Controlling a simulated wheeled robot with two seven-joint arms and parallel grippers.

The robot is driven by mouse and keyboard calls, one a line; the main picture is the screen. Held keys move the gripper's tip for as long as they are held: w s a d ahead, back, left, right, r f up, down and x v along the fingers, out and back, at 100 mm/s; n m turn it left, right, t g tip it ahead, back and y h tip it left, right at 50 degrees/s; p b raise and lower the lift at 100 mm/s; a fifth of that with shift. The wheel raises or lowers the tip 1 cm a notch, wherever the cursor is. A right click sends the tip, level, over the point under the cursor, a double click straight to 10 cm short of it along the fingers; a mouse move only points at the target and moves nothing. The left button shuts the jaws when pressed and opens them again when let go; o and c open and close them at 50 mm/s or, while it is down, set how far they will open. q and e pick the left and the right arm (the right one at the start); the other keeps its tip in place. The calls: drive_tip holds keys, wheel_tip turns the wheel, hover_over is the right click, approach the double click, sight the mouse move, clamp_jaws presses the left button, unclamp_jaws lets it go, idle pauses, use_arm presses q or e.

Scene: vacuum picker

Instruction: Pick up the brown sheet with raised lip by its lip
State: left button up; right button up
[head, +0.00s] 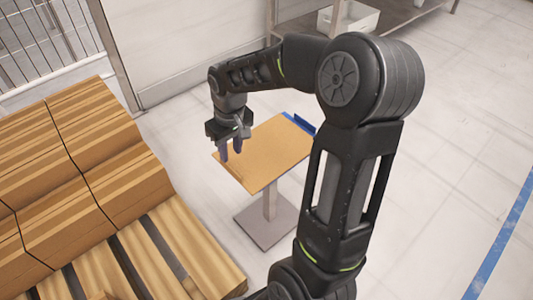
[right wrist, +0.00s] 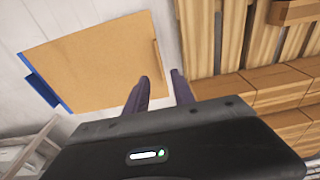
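The brown sheet (head: 270,150) lies flat on a small pedestal stand in the head view. Its raised lip looks like a narrow strip at the sheet's near left edge, partly behind my gripper. In the right wrist view the sheet (right wrist: 90,62) fills the upper left, with the lip (right wrist: 157,62) along its right side. My right gripper (head: 231,149) points down above the sheet's left corner, empty. In the right wrist view its two fingers (right wrist: 161,88) are apart, near the lip's lower end; I cannot tell their exact height. My left gripper is not in view.
The stand has a blue edge (head: 299,123) at its far side and a grey base plate (head: 268,221). A shelf with a white bin (head: 350,18) is at the back. Floor at right is clear.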

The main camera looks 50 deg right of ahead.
sight(230, 168)
drive_tip(key=shift+w+f+b, duration=0.2)
drive_tip(key=shift+f+b, duration=0.25)
drive_tip(key=shift+f, duration=0.85)
wheel_tip(230, 168, down, 4)
drive_tip(key=shift+w+f+b, duration=0.15)
drive_tip(key=shift+f+b, duration=0.05)
drive_tip(key=shift+b, duration=1)
drive_tip(key=shift+w+f, duration=0.15)
drive_tip(key=shift+f, duration=0.3)
clamp_jaws()
